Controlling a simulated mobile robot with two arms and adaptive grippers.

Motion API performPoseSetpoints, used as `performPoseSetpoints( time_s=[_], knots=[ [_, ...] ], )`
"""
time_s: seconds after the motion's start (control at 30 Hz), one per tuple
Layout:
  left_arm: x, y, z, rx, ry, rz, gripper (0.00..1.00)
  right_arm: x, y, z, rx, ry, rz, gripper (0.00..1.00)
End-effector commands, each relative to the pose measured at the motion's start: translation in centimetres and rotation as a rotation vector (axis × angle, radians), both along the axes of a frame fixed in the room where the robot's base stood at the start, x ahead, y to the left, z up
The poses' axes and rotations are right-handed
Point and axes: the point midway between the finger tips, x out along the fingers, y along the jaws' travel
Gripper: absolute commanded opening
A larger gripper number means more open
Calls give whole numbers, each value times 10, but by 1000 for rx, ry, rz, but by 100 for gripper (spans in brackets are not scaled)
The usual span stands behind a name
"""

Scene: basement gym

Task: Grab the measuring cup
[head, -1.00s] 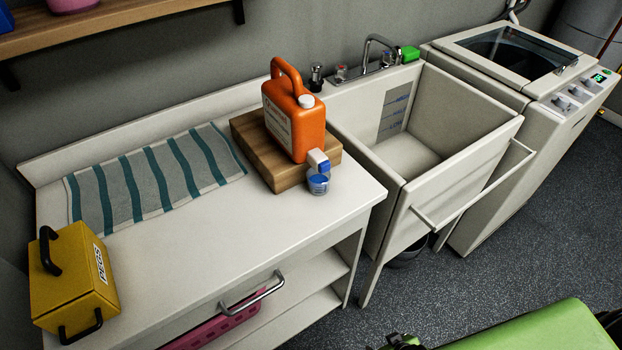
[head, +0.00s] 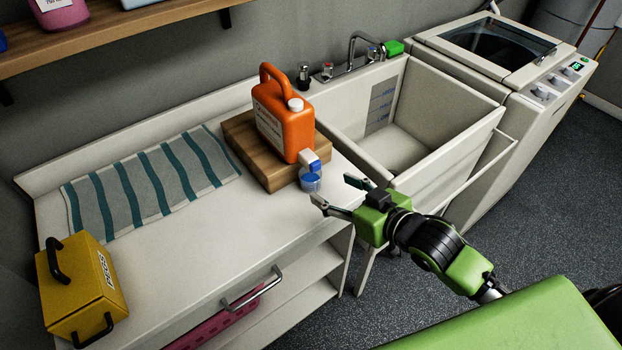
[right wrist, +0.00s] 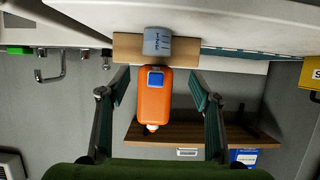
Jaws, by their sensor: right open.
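In the right wrist view the cup (right wrist: 158,42) shows dark markings and appears upside down, as does the scene. My right gripper (head: 336,193) is open and empty, to the right of the cup and apart from it, with its fingers pointing toward it. In the right wrist view the cup lies beyond and between the open fingertips (right wrist: 158,82). My left gripper is not in view.
A striped towel (head: 150,180) and a yellow box (head: 80,285) are further left. A utility sink (head: 410,145) and a washing machine (head: 500,60) are to the right.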

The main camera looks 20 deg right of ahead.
Motion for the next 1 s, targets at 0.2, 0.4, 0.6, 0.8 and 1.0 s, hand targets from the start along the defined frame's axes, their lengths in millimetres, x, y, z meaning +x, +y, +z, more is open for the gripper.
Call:
performPoseSetpoints(
  time_s=[0.2,0.4,0.6,0.8,1.0],
  knots=[
    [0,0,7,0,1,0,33,38,13,-14,1,-3,-2,58],
    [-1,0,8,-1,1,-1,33,53,19,-23,0,0,-1,58],
    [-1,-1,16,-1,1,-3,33,70,20,-27,-2,-1,-1,58],
    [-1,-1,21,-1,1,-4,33,94,25,-39,1,0,-1,58],
    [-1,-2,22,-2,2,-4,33,101,28,-43,-1,0,-1,58]
  ],
)
